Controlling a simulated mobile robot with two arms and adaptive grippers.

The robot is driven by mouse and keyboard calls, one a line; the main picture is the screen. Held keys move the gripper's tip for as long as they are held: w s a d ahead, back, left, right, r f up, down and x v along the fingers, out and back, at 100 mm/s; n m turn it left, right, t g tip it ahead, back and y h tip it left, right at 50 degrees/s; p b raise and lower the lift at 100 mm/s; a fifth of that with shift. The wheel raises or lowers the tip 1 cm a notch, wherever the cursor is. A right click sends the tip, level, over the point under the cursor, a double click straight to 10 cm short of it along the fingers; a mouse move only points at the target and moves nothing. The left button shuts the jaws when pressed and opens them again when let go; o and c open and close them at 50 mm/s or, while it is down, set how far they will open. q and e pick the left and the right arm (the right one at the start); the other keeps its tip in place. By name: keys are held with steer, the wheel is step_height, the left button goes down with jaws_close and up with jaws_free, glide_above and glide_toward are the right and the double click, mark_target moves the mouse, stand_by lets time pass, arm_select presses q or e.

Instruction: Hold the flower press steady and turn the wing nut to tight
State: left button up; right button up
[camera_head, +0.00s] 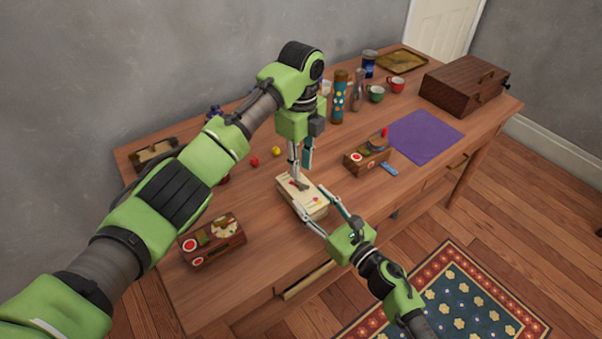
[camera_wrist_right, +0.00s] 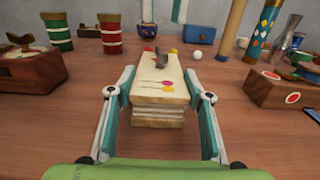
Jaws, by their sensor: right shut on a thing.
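The flower press (camera_head: 309,206) is a pale wooden stack with flowers painted on its top, lying on the table. It also shows in the right wrist view (camera_wrist_right: 158,93). A dark grey wing nut (camera_head: 299,183) stands on its top toward the far end, and it shows in the right wrist view (camera_wrist_right: 162,60). My right gripper (camera_head: 330,212) is shut on the near end of the press, a finger along each side. My left gripper (camera_head: 300,170) points down above the wing nut, its fingers apart and empty.
Wooden boxes stand at the left (camera_head: 212,243) and right (camera_head: 366,160) of the press. A purple mat (camera_head: 425,137) lies farther right, near a dark case (camera_head: 462,90). Bottles and cups stand at the back. Small balls (camera_head: 276,151) lie behind the press.

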mark_target(300, 181)
arm_select(q)
step_height(300, 181, up, 8)
arm_select(e)
steer(key=shift+a, duration=0.1)
arm_select(q)
steer(key=shift+f, duration=0.15)
arm_select(e)
steer(key=o, duration=1.4)
steer(key=shift+o, duration=0.2)
